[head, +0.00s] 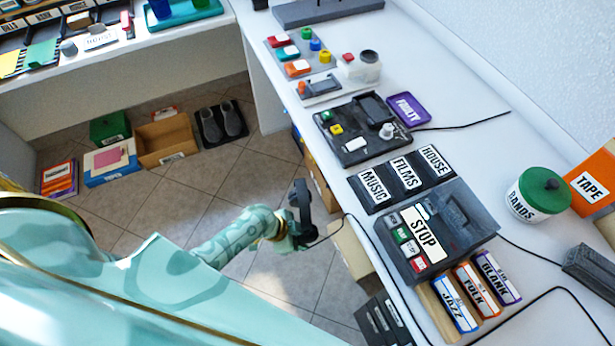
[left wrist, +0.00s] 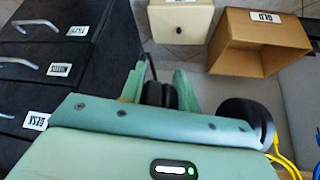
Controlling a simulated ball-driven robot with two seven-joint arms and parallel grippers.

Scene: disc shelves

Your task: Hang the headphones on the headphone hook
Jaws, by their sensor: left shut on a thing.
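My left gripper (head: 292,238) is over the floor, just left of the desk's front edge. It is shut on the black headphones (head: 301,198), which stick up beyond the fingers. A thin dark cable runs from beside the gripper toward the desk. In the left wrist view a dark part of the headphones (left wrist: 160,95) sits between the two green fingers, and a round black ear cup (left wrist: 248,121) shows to the right. The rest of the headphones is hidden by the gripper. I cannot make out the headphone hook in either view. My right gripper is not in view.
The white desk (head: 470,150) holds a STOP tape machine (head: 455,215), cassettes and a BANDS jar (head: 538,197). Black drawers (left wrist: 60,62) stand at left in the wrist view, with a cream box (left wrist: 180,20) and a cardboard box (left wrist: 258,42) beyond. Open floor lies left of the gripper.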

